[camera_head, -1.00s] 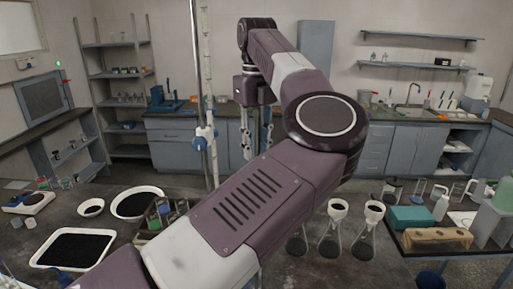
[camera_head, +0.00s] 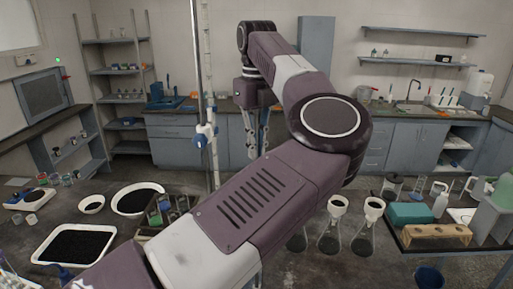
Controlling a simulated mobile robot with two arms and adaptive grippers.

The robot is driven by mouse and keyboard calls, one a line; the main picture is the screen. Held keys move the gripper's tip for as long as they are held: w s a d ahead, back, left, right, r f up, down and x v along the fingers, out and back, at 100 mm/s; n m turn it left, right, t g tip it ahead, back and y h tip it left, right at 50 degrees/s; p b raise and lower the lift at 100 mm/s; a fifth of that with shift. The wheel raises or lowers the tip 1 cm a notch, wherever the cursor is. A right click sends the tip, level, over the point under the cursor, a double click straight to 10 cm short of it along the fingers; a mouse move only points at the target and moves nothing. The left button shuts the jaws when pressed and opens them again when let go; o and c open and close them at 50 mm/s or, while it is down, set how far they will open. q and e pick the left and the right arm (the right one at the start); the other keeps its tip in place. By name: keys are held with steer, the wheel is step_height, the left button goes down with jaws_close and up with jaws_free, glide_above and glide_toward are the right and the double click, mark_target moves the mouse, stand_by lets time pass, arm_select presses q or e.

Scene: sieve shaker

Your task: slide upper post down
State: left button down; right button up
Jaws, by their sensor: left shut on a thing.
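A tall thin upright post with a pale rod (camera_head: 208,70) beside a dark metal one runs up out of the top of the view, left of my arm. A clamp with a blue knob (camera_head: 205,134) sits partway up it. My left arm crosses the middle of the view. Its gripper (camera_head: 257,145) points down, to the right of the post in the picture. Its fingers are close together. What lies between them is too small to make out. My right gripper does not show.
A white tray of black grains (camera_head: 45,258) and round dishes lie on the table at left, near a divided box (camera_head: 160,212). Flasks with white funnels (camera_head: 374,206) stand right of my arm. A teal box (camera_head: 410,213) and a wooden block (camera_head: 436,233) are at right.

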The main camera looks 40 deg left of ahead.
arm_select(q)
step_height(320, 180, down, 12)
steer(key=b, duration=0.9)
steer(key=shift+f+b, duration=0.25)
steer(key=shift+b, duration=0.15)
steer(key=shift+s, duration=0.1)
steer(key=c, duration=2.1)
jaws_free()
steer(key=shift+a, duration=0.1)
